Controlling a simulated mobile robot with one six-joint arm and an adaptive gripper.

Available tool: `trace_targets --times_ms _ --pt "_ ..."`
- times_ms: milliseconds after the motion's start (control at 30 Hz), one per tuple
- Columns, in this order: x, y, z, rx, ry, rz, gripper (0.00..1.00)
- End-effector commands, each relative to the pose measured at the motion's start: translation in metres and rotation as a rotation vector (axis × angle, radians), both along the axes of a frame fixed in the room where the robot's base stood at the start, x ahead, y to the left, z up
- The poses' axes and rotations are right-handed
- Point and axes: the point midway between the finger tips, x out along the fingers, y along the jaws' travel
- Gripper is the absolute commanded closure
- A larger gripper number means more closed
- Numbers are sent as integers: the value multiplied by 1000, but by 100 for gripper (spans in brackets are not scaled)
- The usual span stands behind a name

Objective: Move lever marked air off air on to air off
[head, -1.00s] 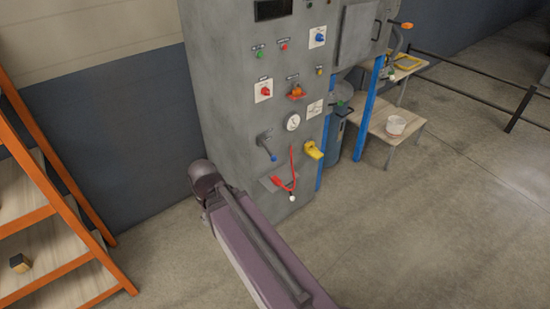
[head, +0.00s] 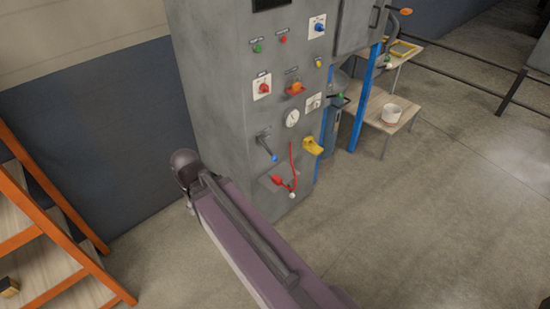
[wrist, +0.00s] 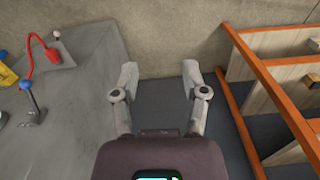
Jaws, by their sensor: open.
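A grey control cabinet (head: 225,120) stands ahead. On its front is a lever (head: 267,147) with a dark arm and blue tip, slanting down to the right. It also shows at the left edge of the wrist view (wrist: 31,97). A label sits above it but is too small to read, so I cannot confirm which control is marked air off air on. My gripper (wrist: 160,72) is open and empty in the wrist view, apart from the lever and to its right. The head view does not show the gripper.
Near the lever are a gauge (head: 292,117), a red hose fitting (head: 283,183) and a yellow handle (head: 312,147). A wooden bench (head: 378,112) stands right of the cabinet. Floor ahead right is clear.

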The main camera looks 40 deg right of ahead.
Motion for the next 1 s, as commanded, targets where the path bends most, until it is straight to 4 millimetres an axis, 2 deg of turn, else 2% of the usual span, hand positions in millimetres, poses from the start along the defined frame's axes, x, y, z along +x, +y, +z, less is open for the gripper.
trace_targets --times_ms 200,233,300,467,667,1000 --pt "0 0 0 0 0 0 43" --pt "0 0 0 0 0 0 40" --pt "0 0 0 1 0 0 19" --pt "3 -3 -7 19 -3 4 19" --pt "14 -15 -29 93 -21 30 19" --pt "48 -60 -84 322 -144 98 19"
